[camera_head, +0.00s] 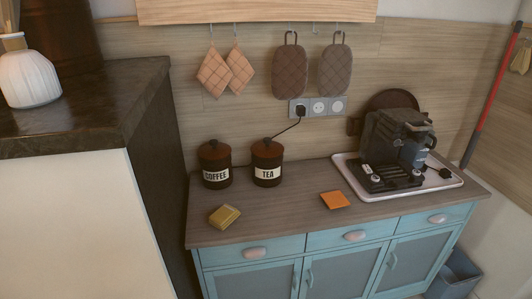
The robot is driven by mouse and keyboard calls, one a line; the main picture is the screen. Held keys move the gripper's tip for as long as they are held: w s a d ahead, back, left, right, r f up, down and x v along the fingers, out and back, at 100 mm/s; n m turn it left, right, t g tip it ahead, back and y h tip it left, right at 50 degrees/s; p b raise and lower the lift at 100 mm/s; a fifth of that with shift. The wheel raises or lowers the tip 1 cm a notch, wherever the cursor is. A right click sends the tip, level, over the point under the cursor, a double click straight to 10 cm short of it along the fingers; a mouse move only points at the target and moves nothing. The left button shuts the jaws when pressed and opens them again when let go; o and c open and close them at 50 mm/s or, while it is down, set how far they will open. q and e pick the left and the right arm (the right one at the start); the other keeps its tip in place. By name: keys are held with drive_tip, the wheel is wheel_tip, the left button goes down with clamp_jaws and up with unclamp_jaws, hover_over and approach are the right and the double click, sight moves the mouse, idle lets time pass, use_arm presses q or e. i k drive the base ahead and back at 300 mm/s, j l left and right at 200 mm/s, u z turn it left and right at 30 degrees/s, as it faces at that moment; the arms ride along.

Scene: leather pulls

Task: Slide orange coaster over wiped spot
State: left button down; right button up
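The orange coaster (335,200) is a flat square lying on the wooden counter (290,213), just left of the tray with the coffee machine. A yellowish sponge-like block (225,216) lies on the counter's left front part, apart from the coaster. No distinct wiped spot can be made out on the counter. Neither of my grippers shows in the head view.
Coffee (215,165) and tea (267,163) canisters stand at the counter's back left. A coffee machine (392,150) sits on a white tray (375,197) at right. A tall dark-topped cabinet (90,105) borders the left. Bare counter lies between sponge and coaster.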

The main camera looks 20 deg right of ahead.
sight(334, 200)
drive_tip(key=z, duration=1.3)
drive_tip(key=i+l, duration=0.3)
drive_tip(key=l, duration=0.2)
